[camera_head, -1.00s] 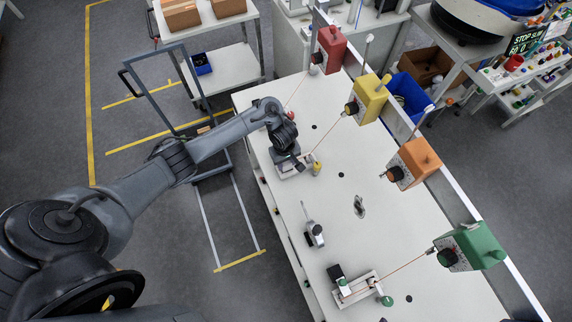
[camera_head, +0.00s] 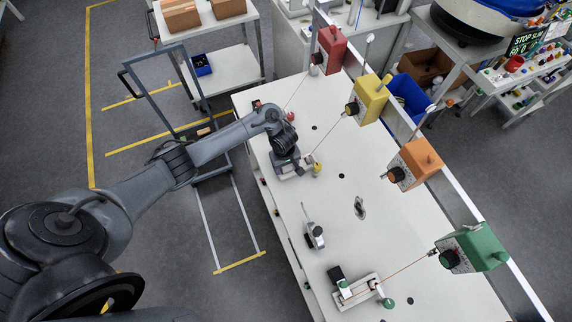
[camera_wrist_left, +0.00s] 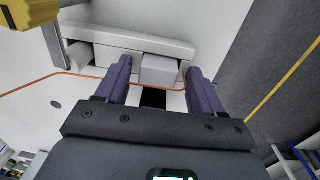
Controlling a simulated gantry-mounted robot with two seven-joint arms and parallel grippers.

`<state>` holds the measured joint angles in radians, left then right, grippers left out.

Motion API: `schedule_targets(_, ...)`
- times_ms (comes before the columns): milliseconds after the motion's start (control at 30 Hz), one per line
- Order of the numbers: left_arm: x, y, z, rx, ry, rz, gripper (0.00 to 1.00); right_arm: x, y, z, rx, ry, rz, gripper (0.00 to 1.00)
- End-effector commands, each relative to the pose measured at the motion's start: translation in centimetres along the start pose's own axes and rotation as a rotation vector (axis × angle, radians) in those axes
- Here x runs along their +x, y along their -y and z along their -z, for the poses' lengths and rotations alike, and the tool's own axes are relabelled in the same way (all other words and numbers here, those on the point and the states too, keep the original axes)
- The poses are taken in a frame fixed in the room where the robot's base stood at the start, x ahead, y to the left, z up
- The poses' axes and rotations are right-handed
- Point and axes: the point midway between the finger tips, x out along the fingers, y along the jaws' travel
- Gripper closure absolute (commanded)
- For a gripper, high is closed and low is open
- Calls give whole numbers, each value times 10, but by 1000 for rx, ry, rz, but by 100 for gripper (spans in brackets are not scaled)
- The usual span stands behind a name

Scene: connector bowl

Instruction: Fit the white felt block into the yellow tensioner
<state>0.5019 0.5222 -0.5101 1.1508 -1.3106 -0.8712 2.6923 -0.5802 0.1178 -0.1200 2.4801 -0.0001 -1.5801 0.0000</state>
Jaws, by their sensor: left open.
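A yellow box-shaped unit with a dial (camera_head: 368,98) stands on the back rail, with a wire running down to a pale fixture (camera_head: 306,161) with a yellow knob (camera_head: 317,168). My left gripper (camera_head: 289,168) is over this fixture. In the left wrist view, the gripper (camera_wrist_left: 159,67) is open, its two purple-grey fingers on either side of a white block (camera_wrist_left: 160,70). The block sits at the open side of the white holder (camera_wrist_left: 130,36); I cannot tell whether it is seated. A yellow part (camera_wrist_left: 28,12) shows at the upper left. My right gripper is not in view.
A copper-coloured wire (camera_wrist_left: 40,80) crosses by the holder. Red (camera_head: 331,48), orange (camera_head: 413,163) and green (camera_head: 474,247) units line the rail.

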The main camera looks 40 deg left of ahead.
Motion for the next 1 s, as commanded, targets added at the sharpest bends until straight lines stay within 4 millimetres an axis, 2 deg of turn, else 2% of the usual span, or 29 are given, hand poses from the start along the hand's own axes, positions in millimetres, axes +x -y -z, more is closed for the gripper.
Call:
schedule_targets(167, -6, -1, 0, -1, -1, -1, 32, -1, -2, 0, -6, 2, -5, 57)
schedule_targets(367, -33, -1, 1, 1, -2, -3, 32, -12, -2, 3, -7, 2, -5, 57)
schedule_targets(500, -62, -1, 1, 1, -2, -2, 32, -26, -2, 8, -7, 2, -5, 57)
schedule_targets(700, -93, 0, 1, 1, -3, -1, 32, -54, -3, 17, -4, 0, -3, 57)
schedule_targets(1000, -119, 0, 0, 3, -1, -2, 32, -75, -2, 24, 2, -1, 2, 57)
